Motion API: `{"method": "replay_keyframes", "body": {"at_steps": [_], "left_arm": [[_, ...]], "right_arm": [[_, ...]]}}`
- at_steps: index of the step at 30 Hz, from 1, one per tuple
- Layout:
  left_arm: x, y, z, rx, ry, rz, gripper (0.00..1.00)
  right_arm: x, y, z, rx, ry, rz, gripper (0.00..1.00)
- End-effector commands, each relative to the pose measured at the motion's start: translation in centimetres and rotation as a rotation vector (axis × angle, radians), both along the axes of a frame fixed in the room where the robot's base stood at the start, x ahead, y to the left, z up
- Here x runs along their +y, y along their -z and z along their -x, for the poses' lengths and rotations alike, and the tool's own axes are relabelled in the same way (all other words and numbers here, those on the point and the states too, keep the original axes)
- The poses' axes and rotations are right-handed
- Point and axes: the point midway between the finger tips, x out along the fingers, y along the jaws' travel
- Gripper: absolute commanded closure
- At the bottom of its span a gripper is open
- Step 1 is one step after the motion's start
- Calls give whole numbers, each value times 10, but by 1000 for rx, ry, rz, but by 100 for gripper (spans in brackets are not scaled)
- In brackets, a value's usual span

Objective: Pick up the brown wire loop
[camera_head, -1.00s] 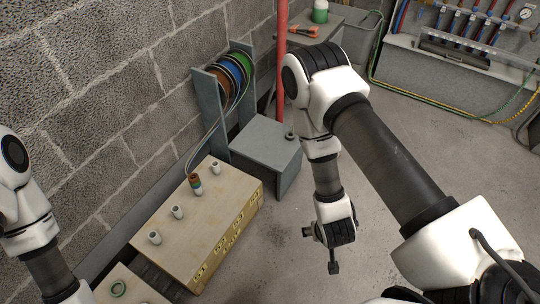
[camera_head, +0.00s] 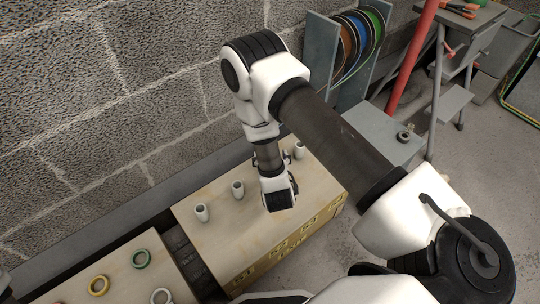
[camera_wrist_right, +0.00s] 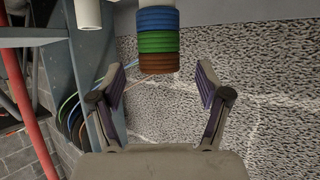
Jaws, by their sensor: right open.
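The brown wire loop (camera_wrist_right: 159,62) shows in the right wrist view as the end band of a stack, next to a green loop (camera_wrist_right: 158,41) and a blue loop (camera_wrist_right: 157,20). My right gripper (camera_wrist_right: 160,75) is open and empty. Its two fingertips are spread to either side, just short of the brown loop in the picture, and apart from it. In the head view my right arm hangs over the wooden box (camera_head: 222,240) and hides the stack. My left gripper is out of view.
A reel stand (camera_head: 320,55), grey block (camera_head: 385,135) and red pole (camera_head: 413,62) stand to the right.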

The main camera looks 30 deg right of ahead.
Motion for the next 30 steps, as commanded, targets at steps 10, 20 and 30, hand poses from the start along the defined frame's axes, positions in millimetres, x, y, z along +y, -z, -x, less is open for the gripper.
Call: {"method": "replay_keyframes", "body": {"at_steps": [10, 20, 30], "left_arm": [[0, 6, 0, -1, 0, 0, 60], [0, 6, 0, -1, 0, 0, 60], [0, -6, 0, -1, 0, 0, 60]], "right_arm": [[-6, 5, -11, 0, -2, 0, 35], [-5, 5, -11, 1, -2, 0, 84], [-5, -11, -11, 1, -2, 0, 84]]}}
